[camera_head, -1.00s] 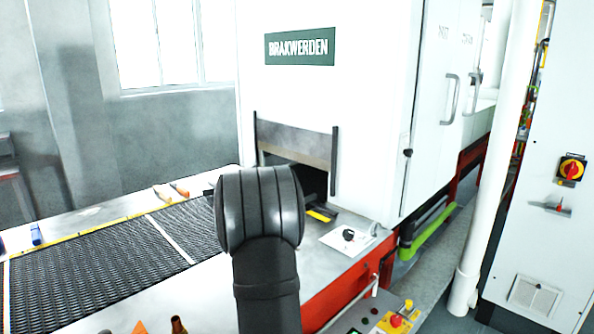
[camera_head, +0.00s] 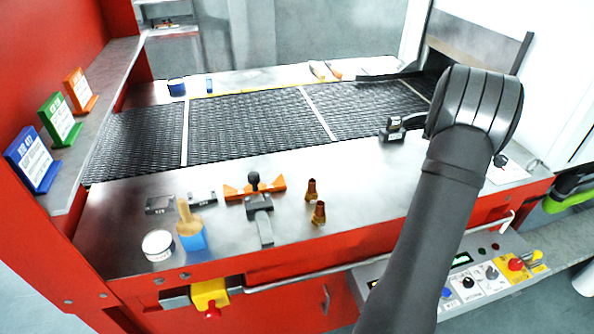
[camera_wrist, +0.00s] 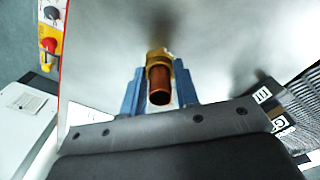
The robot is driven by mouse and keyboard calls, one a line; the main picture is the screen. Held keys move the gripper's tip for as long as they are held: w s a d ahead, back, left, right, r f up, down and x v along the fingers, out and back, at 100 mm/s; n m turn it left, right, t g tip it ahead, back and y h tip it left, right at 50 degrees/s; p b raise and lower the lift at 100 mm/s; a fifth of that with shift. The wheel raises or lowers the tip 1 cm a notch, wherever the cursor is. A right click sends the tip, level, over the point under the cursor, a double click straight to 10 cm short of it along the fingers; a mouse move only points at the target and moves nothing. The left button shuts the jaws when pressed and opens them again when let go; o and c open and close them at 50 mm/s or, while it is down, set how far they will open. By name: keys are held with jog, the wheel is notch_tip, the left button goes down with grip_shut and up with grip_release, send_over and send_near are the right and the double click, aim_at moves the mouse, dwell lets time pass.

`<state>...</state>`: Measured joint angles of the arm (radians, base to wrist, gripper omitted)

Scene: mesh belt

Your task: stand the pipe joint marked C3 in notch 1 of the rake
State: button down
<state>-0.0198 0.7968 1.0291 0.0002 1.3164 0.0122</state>
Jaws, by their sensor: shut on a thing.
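My gripper (camera_wrist: 160,76) is shut on a brass and copper pipe joint (camera_wrist: 160,94), held between its blue jaws in the wrist view. No mark can be read on it. In the head view my forearm hides the gripper and the held joint. Two other brass pipe joints stand on the steel table, one behind (camera_head: 311,190) and one in front (camera_head: 319,213); their marks are too small to read. A dark grey block with pale labels (camera_head: 393,129) sits by the belt edge, left of my arm. It may be the rake, but I cannot make out its notches.
The black mesh belt (camera_head: 245,127) runs behind the table. Bare steel lies right of the brass joints.

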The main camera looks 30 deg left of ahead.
jog(key=s+a+r+n, duration=0.1)
jog(key=s+a+r, duration=0.3)
jog(key=s+a, duration=0.85)
jog(key=s+a+r+n, duration=0.1)
jog(key=s+a+r, duration=0.4)
jog(key=s+a, duration=0.7)
send_near(287, 199)
jog(key=shift+w+d+f, duration=0.2)
jog(key=shift+d+f, duration=0.15)
jog(key=shift+d, duration=0.1)
jog(key=shift+s+a+f, duration=0.1)
jog(key=shift+a+f, duration=0.25)
jog(key=shift+a, duration=0.15)
jog(key=shift+f, duration=1.95)
jog(key=shift+f, duration=0.1)
jog(key=c, duration=1.1)
grip_release()
